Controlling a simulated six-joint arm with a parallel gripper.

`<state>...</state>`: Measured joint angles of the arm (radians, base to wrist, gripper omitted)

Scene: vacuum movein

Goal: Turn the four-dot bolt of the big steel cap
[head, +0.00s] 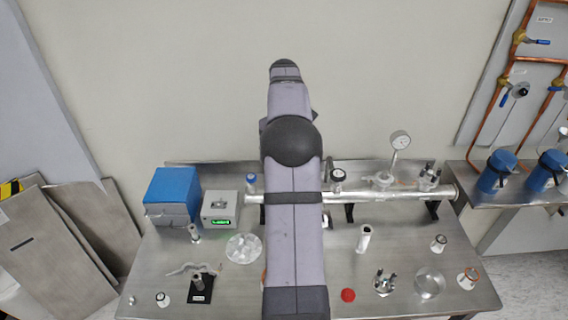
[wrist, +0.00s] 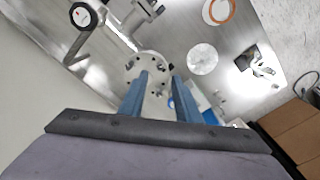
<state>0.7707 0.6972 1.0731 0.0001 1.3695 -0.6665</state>
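A round steel flange (wrist: 148,68) with small holes or bolts around its rim shows in the wrist view, just beyond my fingertips. It may be the big steel cap; dot marks are too small to read. My gripper (wrist: 162,76) is open, its two blue fingers apart over the flange's near right side, with no object clearly held between them. I cannot tell whether a finger touches it. In the head view my arm hides the gripper and this flange. Another steel fitting with upright bolts (head: 429,178) sits on the pipe's right end, and a studded steel piece (head: 384,283) lies at the front right.
The horizontal steel pipe (head: 372,194) runs along the table's back, with a dial gauge (head: 400,141) standing above it. A blue box (head: 173,197) and a grey display unit (head: 221,209) stand at left. A clear dish (head: 243,248) and a black-based post (head: 201,288) lie in front.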

